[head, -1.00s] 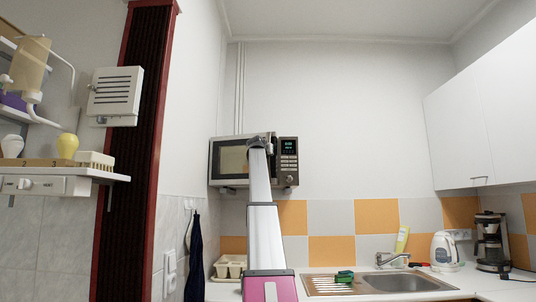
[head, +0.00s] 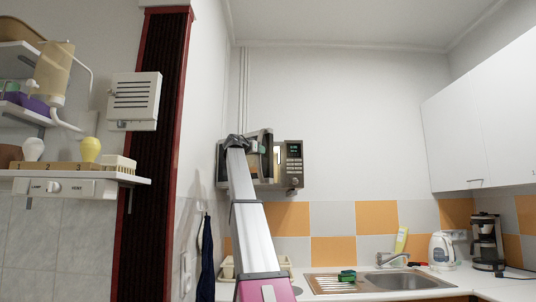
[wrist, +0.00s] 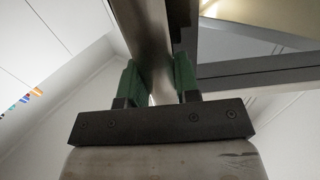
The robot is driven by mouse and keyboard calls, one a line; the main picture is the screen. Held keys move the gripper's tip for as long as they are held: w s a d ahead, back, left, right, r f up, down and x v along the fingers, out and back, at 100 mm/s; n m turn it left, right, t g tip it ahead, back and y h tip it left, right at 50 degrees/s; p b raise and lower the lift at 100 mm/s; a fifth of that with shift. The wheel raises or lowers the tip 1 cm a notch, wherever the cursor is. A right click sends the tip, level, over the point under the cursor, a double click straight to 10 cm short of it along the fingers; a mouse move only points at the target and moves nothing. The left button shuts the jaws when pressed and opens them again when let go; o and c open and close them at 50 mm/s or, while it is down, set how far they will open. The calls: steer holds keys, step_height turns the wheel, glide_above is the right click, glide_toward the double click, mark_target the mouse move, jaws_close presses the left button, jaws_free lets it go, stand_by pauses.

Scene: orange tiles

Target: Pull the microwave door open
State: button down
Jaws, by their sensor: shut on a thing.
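The microwave (head: 293,165) is mounted high on the back wall, with its control panel and green display facing me. Its door (head: 267,145) stands partly open, swung out toward me and hinged at the left. My gripper (head: 238,141) is at the door's outer edge, at the top of my raised arm. In the wrist view the green fingers of my gripper (wrist: 157,80) are shut on the metal door handle (wrist: 148,35), one finger on each side. The dark door frame (wrist: 255,70) runs off to the right there. My arm hides part of the door and the microwave's left side.
A counter below holds a sink (head: 395,280), a green sponge (head: 347,275), a kettle (head: 442,248) and a coffee maker (head: 487,240). White wall cabinets (head: 480,130) hang at right. A shelf (head: 75,173) and red-edged column (head: 155,150) stand at left.

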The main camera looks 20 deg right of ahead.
steer(key=s+a+m+g+h, duration=0.1)
steer(key=s+a+g, duration=0.1)
steer(key=a, duration=0.8)
steer(key=shift+m, duration=0.3)
steer(key=shift+s, duration=0.1)
steer(key=c, duration=0.8)
jaws_free()
steer(key=shift+c, duration=0.2)
steer(key=shift+d, duration=0.15)
